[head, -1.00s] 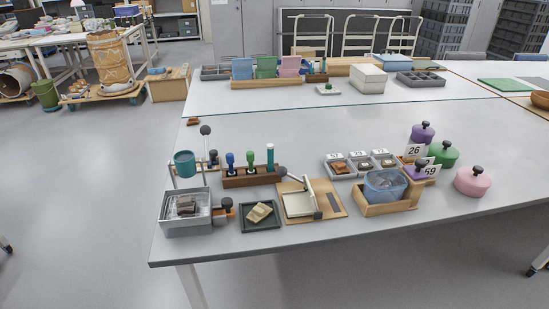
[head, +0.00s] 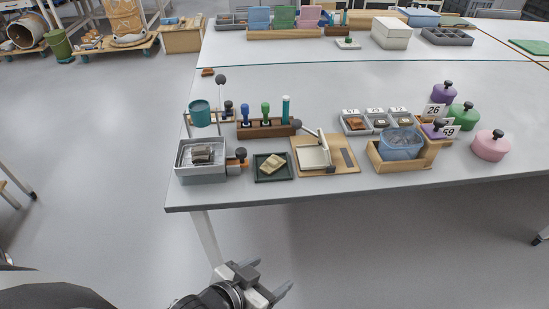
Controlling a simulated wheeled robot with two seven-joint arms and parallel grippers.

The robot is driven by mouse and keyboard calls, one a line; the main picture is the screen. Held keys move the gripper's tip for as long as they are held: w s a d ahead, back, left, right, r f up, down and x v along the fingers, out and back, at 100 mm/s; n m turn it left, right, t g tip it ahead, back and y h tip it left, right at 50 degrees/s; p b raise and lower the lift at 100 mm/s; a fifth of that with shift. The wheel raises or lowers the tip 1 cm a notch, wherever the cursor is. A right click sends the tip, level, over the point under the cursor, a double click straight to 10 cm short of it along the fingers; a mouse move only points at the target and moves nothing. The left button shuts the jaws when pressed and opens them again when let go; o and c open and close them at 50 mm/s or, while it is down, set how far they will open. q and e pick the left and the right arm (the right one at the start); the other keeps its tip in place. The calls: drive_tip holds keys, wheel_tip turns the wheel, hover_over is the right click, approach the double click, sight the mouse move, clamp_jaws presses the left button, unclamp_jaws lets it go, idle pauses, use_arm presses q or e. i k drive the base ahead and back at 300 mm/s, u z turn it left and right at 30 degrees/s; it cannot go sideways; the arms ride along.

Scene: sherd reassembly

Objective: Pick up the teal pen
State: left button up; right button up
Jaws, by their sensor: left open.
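The teal pen (head: 286,109) stands upright at the right end of a dark wooden rack (head: 266,131) on the near table. It has a pale top. A blue-handled tool (head: 245,111) and a green-handled tool (head: 265,110) stand to its left in the same rack. My left gripper (head: 266,281) is at the bottom of the head view, in front of and below the table edge, far from the pen. It is open and empty. My right gripper does not show.
Around the rack are a teal cup (head: 200,114) on a stand, a grey box (head: 179,161), a dark green tray (head: 258,177), a wooden board with a white lever device (head: 342,168) and a wooden box with a blue bowl (head: 402,145). The table behind the rack is mostly clear.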

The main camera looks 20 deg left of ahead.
sight(286, 98)
drive_tip(key=z, duration=2.25)
drive_tip(key=k, duration=0.95)
drive_tip(key=u, duration=1.55)
drive_tip(key=i, duration=0.55)
drive_tip(key=u, duration=0.1)
